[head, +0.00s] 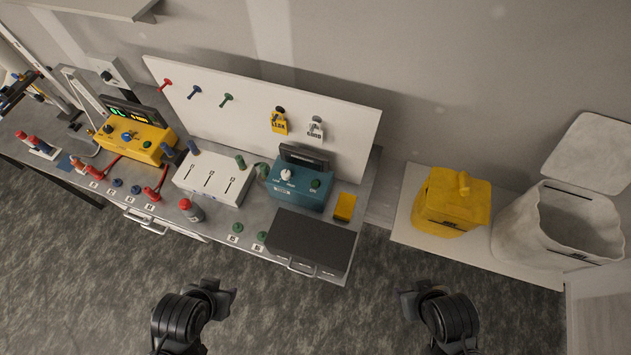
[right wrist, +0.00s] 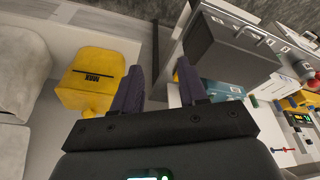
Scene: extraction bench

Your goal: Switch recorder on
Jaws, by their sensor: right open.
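No label in view reads as recorder, so I cannot tell for sure which device it is. A teal box (head: 300,188) with a white knob (head: 286,174), a green button (head: 315,184) and a dark raised display (head: 304,157) stands on the bench. A yellow device (head: 138,139) with a lit display (head: 130,112) and knobs stands further left; its display also shows in the right wrist view (right wrist: 299,118). My left gripper (head: 228,297) is in front of the bench, apart from everything; its jaw opening is unclear. My right gripper (head: 406,297) is open and empty, also seen in the right wrist view (right wrist: 158,82).
A dark grey case (head: 312,240) covers the bench's front right corner. A white box with slots (head: 211,179) stands between the devices. A yellow bin (head: 452,207) and a pale open bin (head: 560,225) stand at right. The floor before the bench is clear.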

